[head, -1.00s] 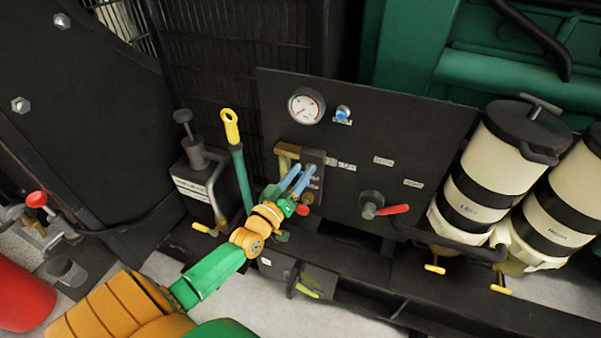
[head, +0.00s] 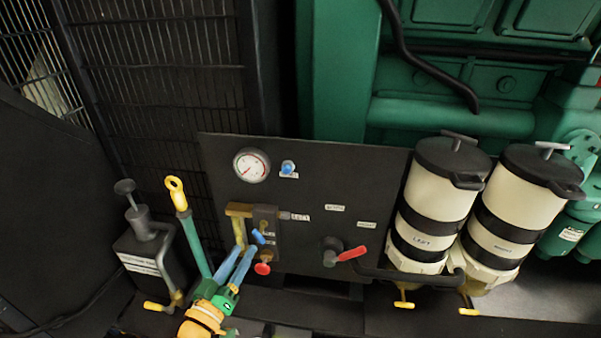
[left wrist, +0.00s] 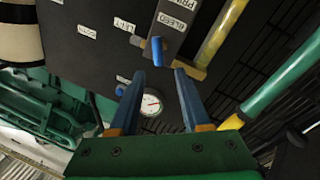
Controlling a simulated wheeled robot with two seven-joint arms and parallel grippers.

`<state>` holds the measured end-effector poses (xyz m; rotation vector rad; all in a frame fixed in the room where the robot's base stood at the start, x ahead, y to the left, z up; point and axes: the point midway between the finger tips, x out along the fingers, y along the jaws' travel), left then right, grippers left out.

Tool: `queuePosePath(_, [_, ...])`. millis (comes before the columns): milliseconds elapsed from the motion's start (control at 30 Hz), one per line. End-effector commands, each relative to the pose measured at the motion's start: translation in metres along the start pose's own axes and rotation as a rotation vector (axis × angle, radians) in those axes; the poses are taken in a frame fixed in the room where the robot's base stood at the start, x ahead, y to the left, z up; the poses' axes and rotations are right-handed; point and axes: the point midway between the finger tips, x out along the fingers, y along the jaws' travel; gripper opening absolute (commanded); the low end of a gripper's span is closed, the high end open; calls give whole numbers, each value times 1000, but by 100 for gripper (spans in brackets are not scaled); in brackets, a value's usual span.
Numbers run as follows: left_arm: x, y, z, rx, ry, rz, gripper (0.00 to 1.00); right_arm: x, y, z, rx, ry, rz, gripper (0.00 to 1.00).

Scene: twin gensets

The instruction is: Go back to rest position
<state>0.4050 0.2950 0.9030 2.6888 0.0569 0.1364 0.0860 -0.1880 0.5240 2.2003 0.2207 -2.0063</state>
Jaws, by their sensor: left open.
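My left gripper (head: 244,250) is in the lower left of the head view, in front of the black panel (head: 375,185). Its two blue fingers are apart with nothing between them. A small blue handle (head: 258,237) on the valve block shows just past the fingertips. In the left wrist view the open fingers (left wrist: 160,76) point at the panel, and the blue handle (left wrist: 158,50) is just beyond the tips; I cannot tell if they touch it. A red knob (head: 262,268) is below the handle. My right gripper is not in view.
A yellow-ended green lever (head: 190,225) and a grey hand pump (head: 143,235) stand left of my arm. A red-handled valve (head: 350,253) is right of it. Two cream canisters labelled left (head: 418,213) and right (head: 510,220) stand farther right. A gauge (head: 251,165) is above.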

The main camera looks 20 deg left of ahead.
Motion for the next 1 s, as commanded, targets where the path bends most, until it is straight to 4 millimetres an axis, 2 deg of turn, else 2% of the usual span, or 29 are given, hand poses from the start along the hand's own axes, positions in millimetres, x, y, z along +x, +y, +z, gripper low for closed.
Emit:
queuePosePath(67, [-4, -10, 20, 25, -53, -29, 47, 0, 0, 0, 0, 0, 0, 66])
queuePosePath(167, [-27, -38, 89, 109, -252, -112, 47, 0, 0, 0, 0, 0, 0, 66])
queuePosePath(200, [-44, -50, 125, 155, -366, -148, 47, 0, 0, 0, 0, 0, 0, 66])
queuePosePath(233, [-60, -59, 153, 188, -456, -172, 47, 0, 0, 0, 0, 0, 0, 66])
queuePosePath(267, [-78, -66, 179, 222, -548, -190, 47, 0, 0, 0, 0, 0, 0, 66])
queuePosePath(300, [-105, -74, 212, 263, -673, -210, 47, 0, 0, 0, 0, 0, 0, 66])
queuePosePath(367, [-151, -81, 257, 325, -862, -225, 47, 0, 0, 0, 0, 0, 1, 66])
queuePosePath(400, [-183, -83, 282, 364, -985, -225, 47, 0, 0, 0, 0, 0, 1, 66])
queuePosePath(467, [-231, -83, 312, 418, -1158, -215, 47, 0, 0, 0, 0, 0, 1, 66])
queuePosePath(500, [-261, -82, 326, 451, -1262, -203, 47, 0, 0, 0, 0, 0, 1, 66])
queuePosePath(600, [-319, -78, 346, 517, -1461, -164, 47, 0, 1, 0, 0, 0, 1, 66])
queuePosePath(700, [-350, -75, 352, 554, -1566, -137, 47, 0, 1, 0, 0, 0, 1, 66])
queuePosePath(800, [-359, -74, 353, 567, -1596, -128, 47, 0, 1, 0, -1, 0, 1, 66])
queuePosePath(1000, [-358, -75, 352, 566, -1593, -129, 47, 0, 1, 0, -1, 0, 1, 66])
